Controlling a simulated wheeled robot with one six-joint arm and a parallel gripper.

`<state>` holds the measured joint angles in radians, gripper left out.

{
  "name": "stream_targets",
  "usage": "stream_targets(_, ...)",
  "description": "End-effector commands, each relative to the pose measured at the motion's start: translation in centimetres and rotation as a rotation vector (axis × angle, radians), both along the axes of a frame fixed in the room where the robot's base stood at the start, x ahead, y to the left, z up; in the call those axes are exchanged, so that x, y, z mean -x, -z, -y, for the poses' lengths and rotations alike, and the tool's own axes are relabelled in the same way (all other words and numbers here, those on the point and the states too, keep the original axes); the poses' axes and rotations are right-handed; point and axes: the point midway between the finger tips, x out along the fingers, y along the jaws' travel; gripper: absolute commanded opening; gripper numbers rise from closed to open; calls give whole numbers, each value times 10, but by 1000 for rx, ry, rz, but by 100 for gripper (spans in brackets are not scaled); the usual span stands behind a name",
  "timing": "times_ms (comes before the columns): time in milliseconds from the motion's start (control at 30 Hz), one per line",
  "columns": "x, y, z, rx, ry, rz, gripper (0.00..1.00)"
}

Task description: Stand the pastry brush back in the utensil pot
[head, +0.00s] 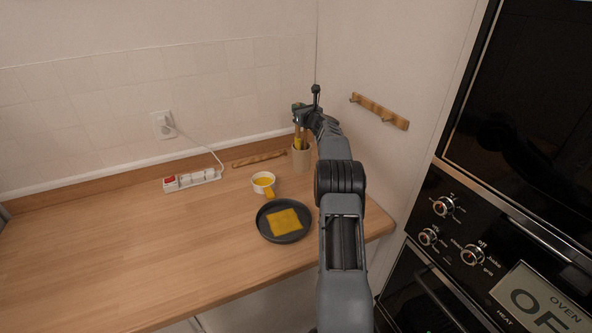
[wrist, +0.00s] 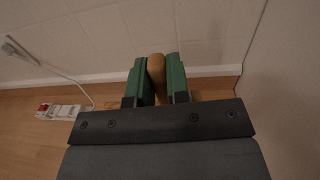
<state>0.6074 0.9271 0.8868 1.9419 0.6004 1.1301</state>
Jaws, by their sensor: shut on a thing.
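The utensil pot (head: 302,159) is a beige cup at the back right corner of the wooden counter. My gripper (head: 299,110) is above the pot with its fingers pointing away. In the wrist view my gripper (wrist: 157,80) has its green fingers shut on a rounded wooden piece (wrist: 156,67), which looks like the pastry brush's handle. In the head view yellow-brown handles (head: 299,138) show between the gripper and the pot's mouth. I cannot tell which is the brush or how deep its lower end sits. The bristles are hidden.
A dark pan (head: 264,229) holds a yellow slab (head: 285,222). A white cup (head: 263,179) with yellow contents stands behind it. A power strip (head: 192,180) lies near the wall, and a peg rail (head: 380,111) is on the right wall. The counter's left is clear.

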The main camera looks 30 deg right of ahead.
Motion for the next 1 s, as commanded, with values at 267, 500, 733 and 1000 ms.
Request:
stream_targets(267,-1,22,-1,-4,-1,-4,0)
stream_targets(500,-1,48,-3,-1,-4,-1,0)
stream_targets(733,-1,74,-3,-3,-5,-4,0)
stream_targets(1000,-1,96,-4,-1,-5,1,0)
